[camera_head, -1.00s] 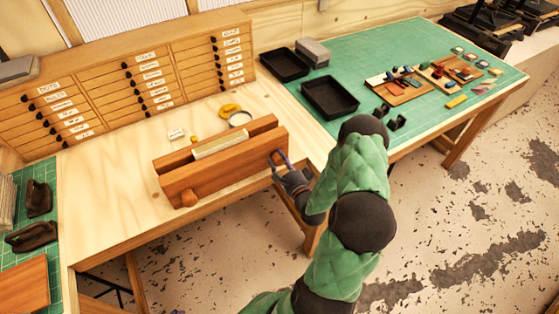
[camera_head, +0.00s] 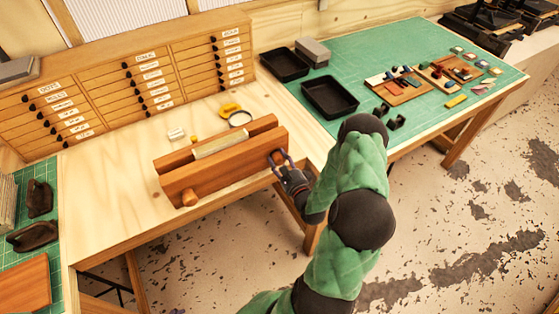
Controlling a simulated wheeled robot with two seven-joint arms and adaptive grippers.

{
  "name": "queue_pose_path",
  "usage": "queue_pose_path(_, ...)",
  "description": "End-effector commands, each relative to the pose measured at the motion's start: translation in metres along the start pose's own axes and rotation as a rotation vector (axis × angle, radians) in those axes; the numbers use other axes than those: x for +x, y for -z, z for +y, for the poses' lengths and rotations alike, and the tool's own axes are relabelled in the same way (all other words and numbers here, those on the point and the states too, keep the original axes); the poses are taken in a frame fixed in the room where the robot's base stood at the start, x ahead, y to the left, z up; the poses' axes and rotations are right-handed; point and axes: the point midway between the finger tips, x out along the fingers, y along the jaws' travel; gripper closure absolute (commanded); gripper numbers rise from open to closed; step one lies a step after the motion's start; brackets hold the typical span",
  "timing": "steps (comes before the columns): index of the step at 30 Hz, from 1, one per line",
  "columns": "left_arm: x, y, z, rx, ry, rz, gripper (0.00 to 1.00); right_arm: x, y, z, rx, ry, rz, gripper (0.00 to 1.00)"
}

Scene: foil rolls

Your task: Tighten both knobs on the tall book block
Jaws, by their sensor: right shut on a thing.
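The wooden press (camera_head: 228,172) stands on the pale bench, its two beams holding a cream book block (camera_head: 221,145) between them. Its left knob (camera_head: 189,197) sticks out from the front beam and is free. My right gripper (camera_head: 280,160) is at the right end of the front beam, its fingers closed around the right knob (camera_head: 275,157), which is mostly hidden by them. My left gripper is not in the picture.
A yellow tape item (camera_head: 229,108), a ring (camera_head: 240,119) and a small white box (camera_head: 177,134) lie behind the press. A drawer cabinet (camera_head: 130,80) stands at the back. Black trays (camera_head: 330,97) sit on the green mat. Bare bench lies left of the press.

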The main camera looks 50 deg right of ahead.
Motion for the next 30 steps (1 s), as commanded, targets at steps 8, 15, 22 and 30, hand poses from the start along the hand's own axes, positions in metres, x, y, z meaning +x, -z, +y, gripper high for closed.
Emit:
queue_pose_path(8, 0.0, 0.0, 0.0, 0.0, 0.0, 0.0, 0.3, -0.002, 0.003, 0.004, 0.003, -0.008, 0.01, 0.3)
queue_pose_path(15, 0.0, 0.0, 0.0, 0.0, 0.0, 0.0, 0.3, -0.001, 0.001, 0.003, 0.002, -0.005, 0.006, 0.3)
queue_pose_path(22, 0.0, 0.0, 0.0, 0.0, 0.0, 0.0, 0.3, -0.014, 0.002, 0.003, 0.003, -0.006, 0.008, 0.3)
queue_pose_path(30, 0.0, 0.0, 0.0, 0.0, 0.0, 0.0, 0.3, -0.066, 0.003, 0.002, 0.002, -0.005, 0.012, 0.3)
